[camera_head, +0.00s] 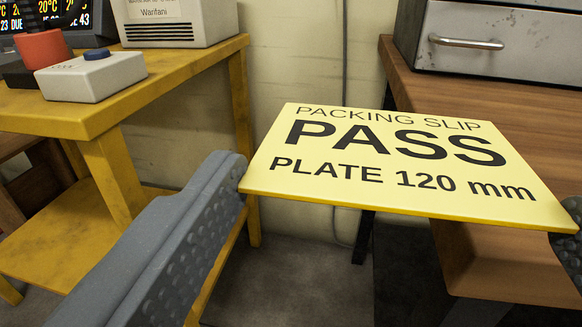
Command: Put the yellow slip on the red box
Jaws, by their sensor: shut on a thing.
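The yellow slip (390,165) is a flat, stiff-looking card printed "PACKING SLIP PASS PLATE 120 mm". My gripper (406,195) is shut on it, with a grey finger at its left edge and a dark finger, mostly cut off, at its right corner. The slip is held roughly level, face up, in the air in front of the gap between two tables. No red box can be made out in this view.
A yellow table (175,80) at left bears a white box with a blue button (92,74), a red round object (43,48) and a beige unit (175,22). At right, a wooden bench (540,128) bears a grey metal drawer cabinet (510,55).

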